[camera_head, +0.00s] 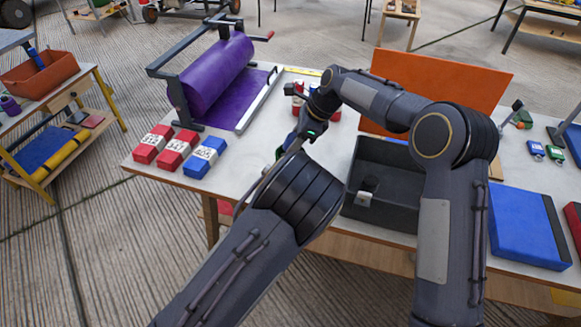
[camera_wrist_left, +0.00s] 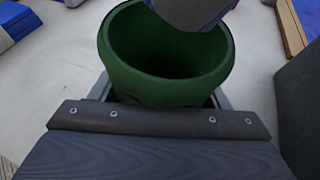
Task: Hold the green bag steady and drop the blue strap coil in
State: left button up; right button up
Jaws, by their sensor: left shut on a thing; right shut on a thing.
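The green bag (camera_wrist_left: 118,62) stands upright with its round mouth open in the left wrist view. My left gripper (camera_wrist_left: 160,98) is shut on it, with a finger at each side of the bag. In the head view my left arm hides most of the bag, and only a sliver of green shows. My right gripper (camera_head: 301,136) is above the bag and shut on the blue strap coil (camera_head: 290,141). The bag's inside is dark.
Red and blue labelled blocks (camera_head: 178,150) sit left on the white table. A purple roller (camera_head: 214,76) stands behind them. An open dark box (camera_head: 372,205) is just right of my grippers, with an orange panel (camera_head: 440,82) behind it. A blue case (camera_head: 520,222) lies further right.

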jog(key=o, duration=1.1)
jog(key=shift+r, duration=0.1)
jog(key=v, duration=1.2)
pick_arm(q)
jog(key=o, duration=1.2)
jog(key=shift+o, duration=0.2)
jog(key=shift+s, duration=0.1)
